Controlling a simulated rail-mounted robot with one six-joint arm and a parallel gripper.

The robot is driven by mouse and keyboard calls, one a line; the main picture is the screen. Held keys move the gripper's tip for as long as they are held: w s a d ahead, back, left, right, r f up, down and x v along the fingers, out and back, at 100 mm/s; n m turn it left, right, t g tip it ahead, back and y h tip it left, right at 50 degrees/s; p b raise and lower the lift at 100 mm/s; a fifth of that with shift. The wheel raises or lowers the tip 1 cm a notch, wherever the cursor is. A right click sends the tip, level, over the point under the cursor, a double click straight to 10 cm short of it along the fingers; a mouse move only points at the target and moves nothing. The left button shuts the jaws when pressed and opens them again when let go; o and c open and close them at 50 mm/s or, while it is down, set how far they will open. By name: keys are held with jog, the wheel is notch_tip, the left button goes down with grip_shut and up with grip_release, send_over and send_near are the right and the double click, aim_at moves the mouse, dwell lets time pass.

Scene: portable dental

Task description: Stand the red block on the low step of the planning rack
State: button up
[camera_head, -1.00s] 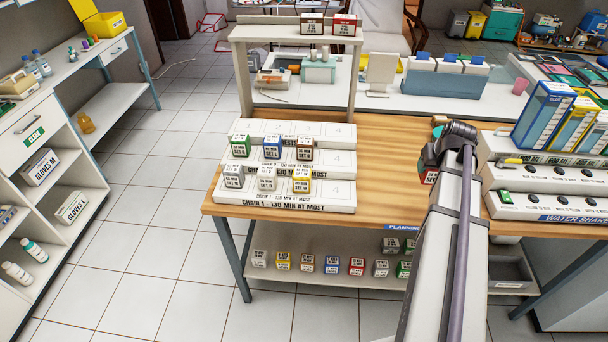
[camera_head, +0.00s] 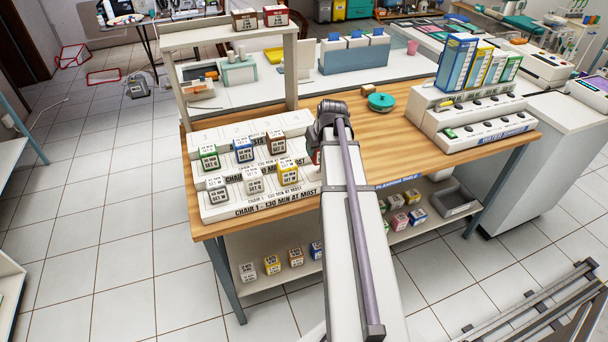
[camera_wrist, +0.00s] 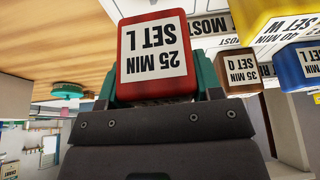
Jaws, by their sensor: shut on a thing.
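The red block (camera_wrist: 155,55), labelled "25 MIN SET L", is held between the teal fingers of my gripper (camera_wrist: 158,70) and appears upside down in the wrist view. In the head view my arm hides almost all of it and the fingers. The planning rack (camera_head: 262,207) is a white stepped rack on the wooden table. Its low step, marked "CHAIR 1 - 130 MIN AT MOST", bears a grey block (camera_head: 217,190), another pale block (camera_head: 253,181) and a yellow block (camera_head: 288,172). My gripper is at the rack's right end; the gap to the step is unclear.
The step behind bears green (camera_head: 209,158), blue (camera_head: 243,151) and brown (camera_head: 275,144) blocks. A white shelf frame (camera_head: 228,37) rises behind the rack, with brown and red blocks on top. A teal round object (camera_head: 381,102) stands right. Bare tabletop (camera_head: 400,145) lies right of my arm.

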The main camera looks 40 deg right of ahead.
aim_at(319, 159)
notch_tip(319, 159, down, 5)
jog(key=b, duration=0.3)
jog(key=shift+f+b, duration=0.15)
jog(key=shift+b, duration=0.25)
jog(key=shift+r, duration=0.3)
jog(key=shift+f, duration=0.25)
jog(key=o, duration=1)
jog(key=shift+r, duration=0.1)
jog(key=shift+c, duration=0.2)
